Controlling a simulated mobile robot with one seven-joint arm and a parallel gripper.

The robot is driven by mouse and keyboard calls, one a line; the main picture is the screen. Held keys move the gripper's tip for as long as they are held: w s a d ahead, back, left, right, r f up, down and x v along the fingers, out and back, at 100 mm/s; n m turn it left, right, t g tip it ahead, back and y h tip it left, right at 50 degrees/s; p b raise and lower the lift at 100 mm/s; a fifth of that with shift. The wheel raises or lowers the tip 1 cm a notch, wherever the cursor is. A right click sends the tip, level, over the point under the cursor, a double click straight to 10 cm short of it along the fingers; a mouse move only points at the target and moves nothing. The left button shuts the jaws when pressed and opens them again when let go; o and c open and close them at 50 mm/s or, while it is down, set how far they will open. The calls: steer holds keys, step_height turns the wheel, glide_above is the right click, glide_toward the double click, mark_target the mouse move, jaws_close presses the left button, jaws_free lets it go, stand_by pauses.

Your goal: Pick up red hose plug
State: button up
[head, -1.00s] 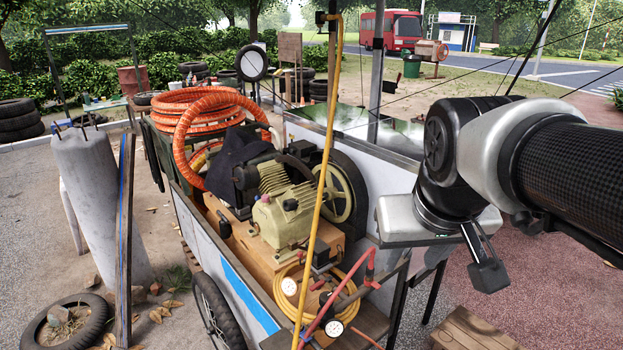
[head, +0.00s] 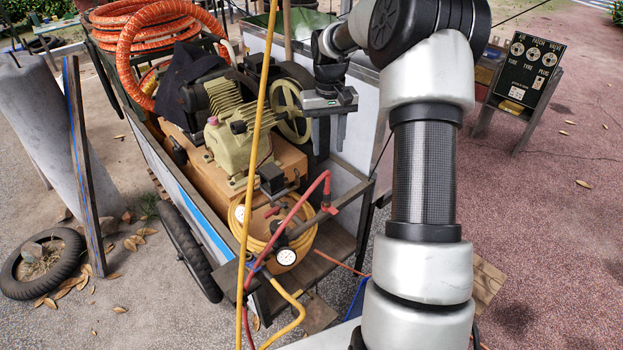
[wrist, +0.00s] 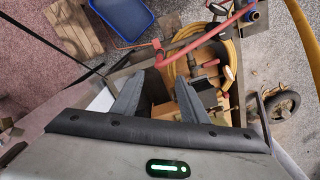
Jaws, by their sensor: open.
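The red hose (head: 283,222) rises along the front of the cart and bends over to a downturned red end (head: 327,192), which looks like the plug, beside the cart's front rail. In the wrist view the red hose (wrist: 210,32) crosses the top, and its red end (wrist: 157,50) lies beyond my fingertips. My gripper (head: 325,145) points down above the cart's right side, higher in the picture than the red end and apart from it. In the wrist view my gripper (wrist: 158,85) is open, with nothing between its fingers.
A compressor (head: 240,145), gauges (head: 286,256) and a coiled yellow hose (head: 240,222) crowd the cart. A blue tray (wrist: 122,17) and wooden pallet (wrist: 72,28) lie below. A dark sign (head: 531,70) stands at right.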

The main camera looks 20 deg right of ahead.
mark_target(327, 192)
steer(key=f, duration=0.9)
steer(key=f+p, duration=0.1)
steer(key=f, duration=0.8)
steer(key=shift+w+d+f, duration=0.1)
steer(key=shift+d+f, duration=0.1)
steer(key=shift+f, duration=0.2)
jaws_close()
